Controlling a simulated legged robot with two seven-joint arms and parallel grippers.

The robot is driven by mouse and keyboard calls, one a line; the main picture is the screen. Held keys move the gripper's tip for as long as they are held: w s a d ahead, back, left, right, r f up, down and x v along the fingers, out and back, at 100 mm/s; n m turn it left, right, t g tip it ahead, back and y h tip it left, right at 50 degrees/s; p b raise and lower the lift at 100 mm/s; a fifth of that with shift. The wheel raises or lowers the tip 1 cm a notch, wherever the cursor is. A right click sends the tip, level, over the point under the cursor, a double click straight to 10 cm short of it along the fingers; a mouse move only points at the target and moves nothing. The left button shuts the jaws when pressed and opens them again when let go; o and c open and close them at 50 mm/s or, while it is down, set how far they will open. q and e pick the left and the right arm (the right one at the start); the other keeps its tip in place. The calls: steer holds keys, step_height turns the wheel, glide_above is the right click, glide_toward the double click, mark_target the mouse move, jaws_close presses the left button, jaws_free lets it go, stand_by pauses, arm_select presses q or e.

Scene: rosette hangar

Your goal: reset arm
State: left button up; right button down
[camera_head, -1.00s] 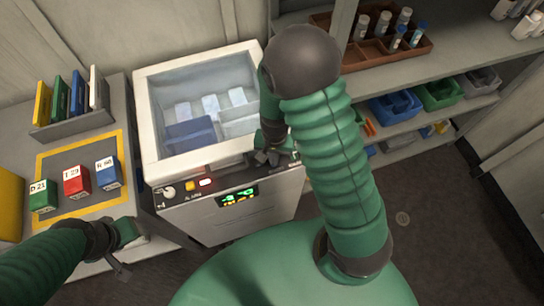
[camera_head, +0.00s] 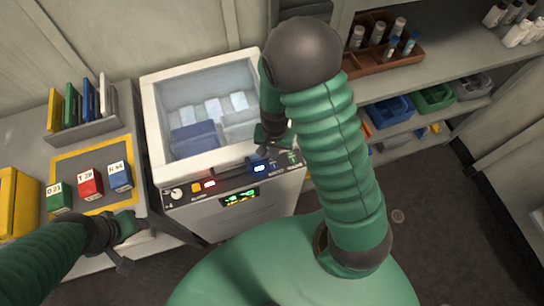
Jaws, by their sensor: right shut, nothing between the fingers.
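My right arm arches in from the lower middle, and its upper part hides part of the scene behind it. My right gripper (camera_head: 274,146) is shut and empty, over the front right rim of the white chest (camera_head: 157,125) and just behind its control panel. My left gripper (camera_head: 124,243) is at the lower left, by the front edge of the left bench; its jaws are too unclear to judge.
Green (camera_head: 59,200), red (camera_head: 90,185) and blue (camera_head: 120,177) labelled blocks stand on the yellow-framed left bench. A rack (camera_head: 85,133) holds coloured plates behind them. A brown tray (camera_head: 365,63) with bottles and shelved bins (camera_head: 390,110) are at right. Open floor (camera_head: 440,220) lies at lower right.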

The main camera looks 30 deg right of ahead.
stand_by(0.3)
steer(key=s+a+r+n+t, duration=0.2)
steer(key=s+a+r+n, duration=0.2)
steer(key=r+n, duration=0.4)
step_height(320, 180, up, 4)
steer(key=shift+a+r+n+t, duration=0.2)
steer(key=shift+n+t, duration=0.1)
steer(key=shift+n, duration=0.1)
steer(key=shift+s, duration=0.3)
steer(key=shift+w, duration=0.1)
